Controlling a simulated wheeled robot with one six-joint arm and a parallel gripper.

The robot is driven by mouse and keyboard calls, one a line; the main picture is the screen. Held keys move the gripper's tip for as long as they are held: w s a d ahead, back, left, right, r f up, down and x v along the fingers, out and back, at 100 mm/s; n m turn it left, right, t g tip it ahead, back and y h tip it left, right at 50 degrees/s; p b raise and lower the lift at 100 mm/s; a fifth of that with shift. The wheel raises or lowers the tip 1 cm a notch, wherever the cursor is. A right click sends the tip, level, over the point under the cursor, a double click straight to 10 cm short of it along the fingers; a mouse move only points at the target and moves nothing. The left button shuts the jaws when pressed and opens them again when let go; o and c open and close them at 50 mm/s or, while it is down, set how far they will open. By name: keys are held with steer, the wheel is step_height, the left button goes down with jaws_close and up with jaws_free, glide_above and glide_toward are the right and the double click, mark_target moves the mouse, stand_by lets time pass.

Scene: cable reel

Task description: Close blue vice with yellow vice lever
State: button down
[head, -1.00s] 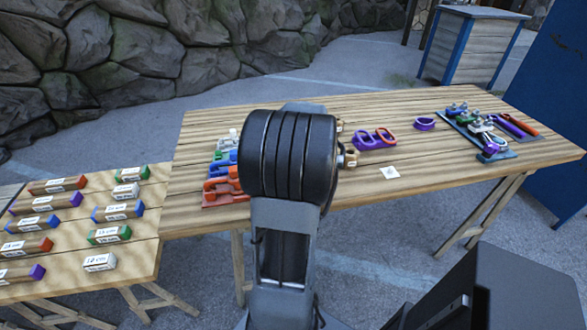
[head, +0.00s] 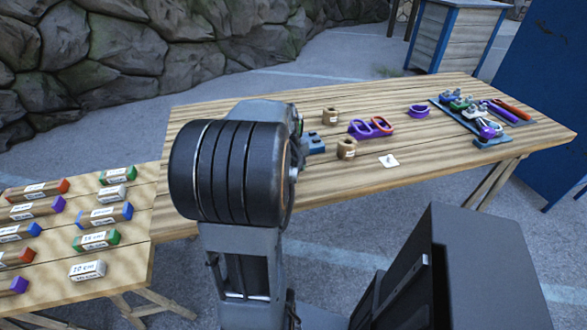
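A small dark-blue piece (head: 313,143) shows on the table just right of my arm. I cannot tell whether it is the blue vice or part of something else, as the arm hides its left side. No yellow vice lever can be made out. My large dark arm joint covers the left part of the table. My gripper is hidden behind the arm, so its state cannot be seen.
The wooden table (head: 230,105) holds two tan cylinders (head: 347,148), purple and orange rings (head: 370,127), a purple ring (head: 419,111) and a tool board (head: 490,141) at right. A side table (head: 130,265) carries several labelled blocks.

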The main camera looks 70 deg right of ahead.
steer(key=shift+w, duration=0.2)
steer(key=c, duration=0.9)
jaws_free()
steer(key=shift+w, duration=0.1)
steer(key=shift+o, duration=0.8)
steer(key=shift+r, duration=0.1)
step_height(320, 180, up, 14)
steer(key=w+a+p, duration=0.1)
steer(key=a, duration=0.1)
steer(key=shift+f, duration=0.25)
steer(key=shift+a, duration=0.1)
